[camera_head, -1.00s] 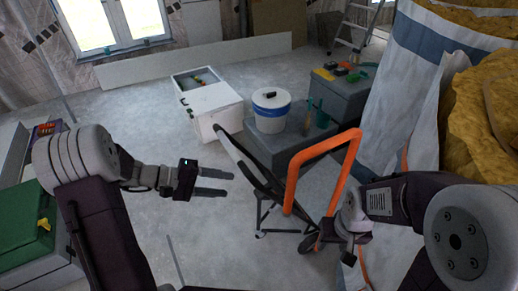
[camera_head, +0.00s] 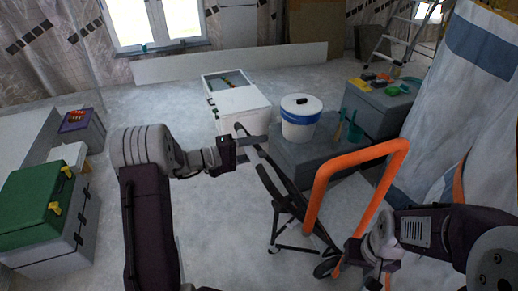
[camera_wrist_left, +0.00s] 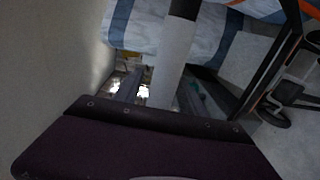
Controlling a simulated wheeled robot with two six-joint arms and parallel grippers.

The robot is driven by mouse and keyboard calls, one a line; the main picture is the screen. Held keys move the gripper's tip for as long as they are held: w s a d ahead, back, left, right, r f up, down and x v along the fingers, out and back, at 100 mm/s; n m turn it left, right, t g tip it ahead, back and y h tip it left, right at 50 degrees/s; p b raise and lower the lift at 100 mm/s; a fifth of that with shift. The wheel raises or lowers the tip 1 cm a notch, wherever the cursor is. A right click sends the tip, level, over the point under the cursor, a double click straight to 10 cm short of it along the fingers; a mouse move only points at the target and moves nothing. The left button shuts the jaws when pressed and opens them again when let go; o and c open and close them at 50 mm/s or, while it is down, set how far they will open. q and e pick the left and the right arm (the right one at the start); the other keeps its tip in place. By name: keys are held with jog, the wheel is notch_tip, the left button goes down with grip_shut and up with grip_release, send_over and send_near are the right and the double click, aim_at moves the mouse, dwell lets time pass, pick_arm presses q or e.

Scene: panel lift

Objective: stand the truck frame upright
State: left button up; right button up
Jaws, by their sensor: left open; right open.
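The truck frame (camera_head: 268,184) is a tilted black tube frame with a wheel (camera_head: 326,268) at its lower end. A large orange loop (camera_head: 352,158) rises on its right side. The upper end of the frame has a pale grey bar, which also shows in the left wrist view (camera_wrist_left: 170,55). My left gripper (camera_head: 252,153) is at that upper end, open, with the pale bar between its fingers in the wrist view (camera_wrist_left: 160,92); contact cannot be told. My right gripper (camera_head: 372,279) is open, low beside the orange loop and close to the wheel; its fingertips are partly hidden.
A white bucket (camera_head: 300,120) with a blue band stands on a grey box (camera_head: 304,155) behind the frame. Green and grey cases (camera_head: 45,215) stand at left. A large white bag (camera_head: 462,130) closes the right side. Floor at centre-left is clear.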

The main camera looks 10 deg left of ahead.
pick_arm(q)
jog(key=shift+w+d, duration=0.1)
jog(key=shift+d, duration=0.05)
grip_shut()
dwell(1.4)
